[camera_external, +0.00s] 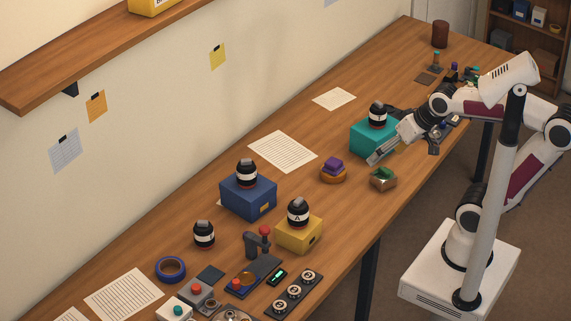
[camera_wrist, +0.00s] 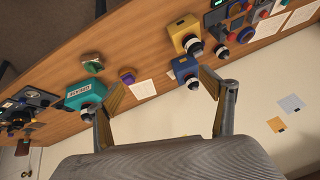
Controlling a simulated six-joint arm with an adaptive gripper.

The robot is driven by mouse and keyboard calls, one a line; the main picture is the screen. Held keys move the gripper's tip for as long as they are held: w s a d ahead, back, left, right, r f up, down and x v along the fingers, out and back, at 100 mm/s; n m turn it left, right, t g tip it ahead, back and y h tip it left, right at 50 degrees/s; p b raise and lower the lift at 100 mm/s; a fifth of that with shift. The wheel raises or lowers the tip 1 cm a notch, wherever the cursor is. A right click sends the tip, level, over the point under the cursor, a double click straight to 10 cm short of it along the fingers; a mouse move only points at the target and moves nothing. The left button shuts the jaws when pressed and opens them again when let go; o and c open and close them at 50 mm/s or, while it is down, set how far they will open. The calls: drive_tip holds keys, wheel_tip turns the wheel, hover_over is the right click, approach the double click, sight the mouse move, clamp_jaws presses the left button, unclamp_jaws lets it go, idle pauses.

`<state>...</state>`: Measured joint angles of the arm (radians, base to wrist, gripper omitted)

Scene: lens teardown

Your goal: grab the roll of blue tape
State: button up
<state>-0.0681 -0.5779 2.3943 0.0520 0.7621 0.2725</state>
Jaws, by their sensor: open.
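The roll of blue tape (camera_external: 159,272) lies flat on the table at the lower left in the external view, beside a sheet of paper. In the wrist view it is a small blue ring (camera_wrist: 246,35) at the upper right, near a black lens. My gripper (camera_external: 383,151) is far from the tape, above the table beside the teal box. The wrist view shows my gripper (camera_wrist: 164,80) with its two fingers wide apart and nothing between them.
The teal box (camera_external: 366,141), blue box (camera_external: 248,200) and yellow box (camera_external: 299,237) carry lenses and stand along the table. A loose lens (camera_external: 204,235) stands near the tape. A joystick (camera_external: 263,242) and control panels crowd the front. A shelf (camera_external: 110,45) juts from the wall.

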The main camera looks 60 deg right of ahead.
drive_tip(key=w+a+r+m+t+y, duration=0.2)
drive_tip(key=w+a+m, duration=0.55)
drive_tip(key=w, duration=0.75)
drive_tip(key=m+t+y, duration=0.3)
drive_tip(key=m+t, duration=0.1)
drive_tip(key=m, duration=1.6)
hover_over(179, 259)
drive_tip(key=s+a, duration=0.2)
drive_tip(key=s, duration=0.1)
wheel_tip(179, 259, down, 24)
drive_tip(key=shift+w, duration=0.15)
drive_tip(key=shift+a+f+m, duration=0.45)
drive_tip(key=shift+f+m, duration=0.1)
drive_tip(key=shift+f, duration=1.75)
drive_tip(key=shift+f, duration=0.1)
